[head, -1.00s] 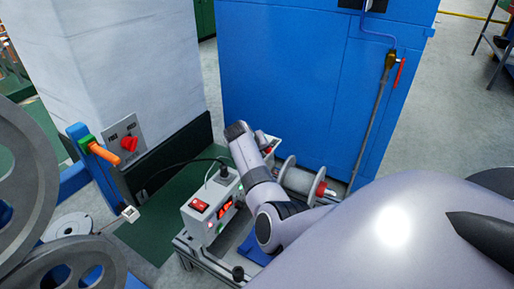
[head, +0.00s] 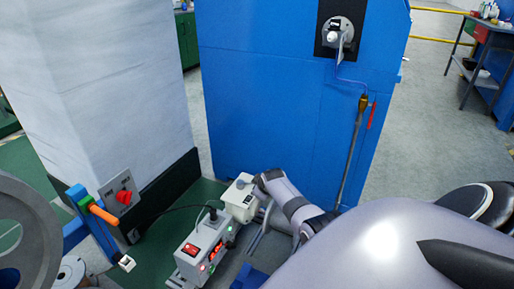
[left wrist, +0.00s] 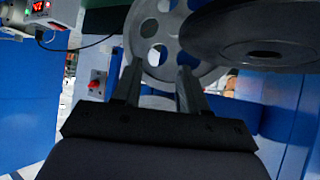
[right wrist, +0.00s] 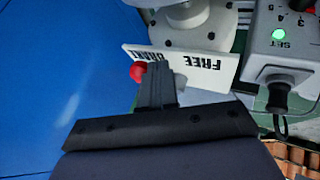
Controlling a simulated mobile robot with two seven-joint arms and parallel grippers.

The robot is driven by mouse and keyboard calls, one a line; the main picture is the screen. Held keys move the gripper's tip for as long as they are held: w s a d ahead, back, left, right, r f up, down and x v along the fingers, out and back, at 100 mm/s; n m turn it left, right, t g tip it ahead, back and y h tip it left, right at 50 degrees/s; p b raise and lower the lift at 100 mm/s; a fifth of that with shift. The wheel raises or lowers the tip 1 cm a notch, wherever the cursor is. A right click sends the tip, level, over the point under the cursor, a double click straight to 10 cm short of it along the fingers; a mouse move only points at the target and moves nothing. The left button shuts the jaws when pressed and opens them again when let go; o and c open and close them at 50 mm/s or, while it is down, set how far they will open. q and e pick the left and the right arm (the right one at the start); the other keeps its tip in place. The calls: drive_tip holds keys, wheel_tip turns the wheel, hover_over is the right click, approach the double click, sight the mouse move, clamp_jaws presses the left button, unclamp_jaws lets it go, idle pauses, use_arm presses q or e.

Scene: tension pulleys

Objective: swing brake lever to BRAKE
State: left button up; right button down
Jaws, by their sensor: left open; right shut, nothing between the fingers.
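The brake lever shows as a red knob (right wrist: 137,71) in the right wrist view, at the BRAKE end of a white label plate (right wrist: 196,66) lettered BRAKE and FREE, upside down. The lever's shaft is hidden. My right gripper (right wrist: 157,68) is shut and empty, its fingertips in front of the plate just beside the knob; I cannot tell whether they touch it. In the head view my right arm reaches down to a white housing (head: 240,199), and its fingers cannot be made out. My left gripper (left wrist: 158,75) is open and empty, with large grey wheels (left wrist: 155,38) beyond it.
A control box (head: 204,249) with a red switch stands left of my right arm. A blue cabinet (head: 270,95) rises behind. A panel with a red knob (head: 123,197) and an orange-handled lever (head: 103,214) are at the left, beside a grey wheel (head: 25,235).

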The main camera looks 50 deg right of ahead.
use_arm(q)
drive_tip(key=shift+w+d+r+t+h+b, duration=0.35)
drive_tip(key=shift+w+d+b, duration=0.3)
drive_tip(key=shift+b, duration=0.45)
use_arm(e)
drive_tip(key=d, duration=0.3)
drive_tip(key=shift+w+r, duration=0.15)
drive_tip(key=shift+w, duration=0.25)
use_arm(q)
drive_tip(key=shift+s+d, duration=0.1)
drive_tip(key=shift+s, duration=0.05)
use_arm(e)
drive_tip(key=shift+d+r, duration=0.1)
